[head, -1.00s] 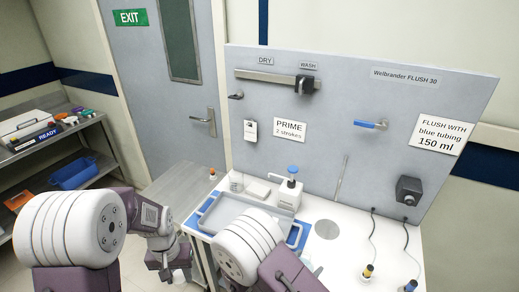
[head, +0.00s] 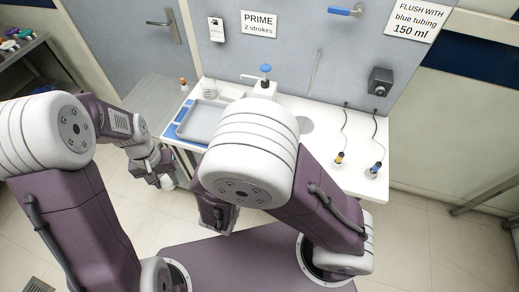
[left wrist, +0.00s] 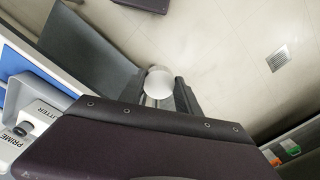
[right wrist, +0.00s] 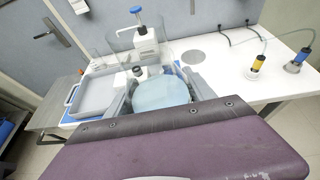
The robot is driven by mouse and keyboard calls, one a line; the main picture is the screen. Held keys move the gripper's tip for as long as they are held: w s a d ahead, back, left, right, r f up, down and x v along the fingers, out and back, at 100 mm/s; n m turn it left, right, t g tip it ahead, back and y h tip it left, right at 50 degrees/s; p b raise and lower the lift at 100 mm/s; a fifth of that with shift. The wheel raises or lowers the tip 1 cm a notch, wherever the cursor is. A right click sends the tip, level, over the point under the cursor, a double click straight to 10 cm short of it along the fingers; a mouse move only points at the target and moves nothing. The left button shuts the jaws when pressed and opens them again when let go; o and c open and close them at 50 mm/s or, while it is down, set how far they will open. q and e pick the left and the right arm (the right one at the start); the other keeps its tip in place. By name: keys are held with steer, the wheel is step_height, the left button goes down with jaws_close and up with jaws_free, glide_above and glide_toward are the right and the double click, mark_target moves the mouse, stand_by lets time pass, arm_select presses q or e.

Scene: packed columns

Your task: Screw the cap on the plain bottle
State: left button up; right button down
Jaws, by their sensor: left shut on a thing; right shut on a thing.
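My left gripper (head: 160,177) is low, off the front left of the bench, and shut on a white round thing (left wrist: 160,80). In the left wrist view the thing looks like a small cylinder seen end-on; I cannot tell whether it is the bottle or the cap. My right gripper (head: 216,218) is in front of the bench, partly behind its own arm. In the right wrist view it is shut on a pale blue round thing (right wrist: 160,94), wide and smooth; what it is stays unclear. The two held things are apart.
The white bench (head: 345,182) carries a grey tray (head: 200,122), a pump dispenser with a blue top (head: 265,72), and yellow (head: 339,160) and blue (head: 374,170) fittings on cords. A small orange-capped vial (head: 183,84) stands at the back left.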

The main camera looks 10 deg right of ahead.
arm_select(q)
steer(key=shift+s, duration=0.3)
steer(key=shift+s+r+n, duration=0.5)
steer(key=shift+s+r, duration=0.2)
steer(key=shift+s, duration=0.2)
steer(key=r, duration=0.1)
steer(key=w+r, duration=0.1)
steer(key=r, duration=0.1)
steer(key=shift+d+r+n, duration=0.2)
steer(key=shift+r+n, duration=0.05)
steer(key=shift+n, duration=0.05)
steer(key=w+d+r+m, duration=0.2)
steer(key=w+d+r, duration=0.1)
steer(key=d+r, duration=0.95)
steer(key=s+d+r+m, duration=0.1)
steer(key=d+r, duration=0.2)
steer(key=d, duration=0.1)
steer(key=s+d+r+m, duration=0.2)
steer(key=d+r, duration=0.1)
steer(key=d, duration=0.1)
steer(key=s+d+r+m, duration=0.1)
steer(key=s+d+r, duration=0.1)
steer(key=d+r, duration=0.1)
steer(key=shift+s+d, duration=0.1)
steer(key=shift+d, duration=0.8)
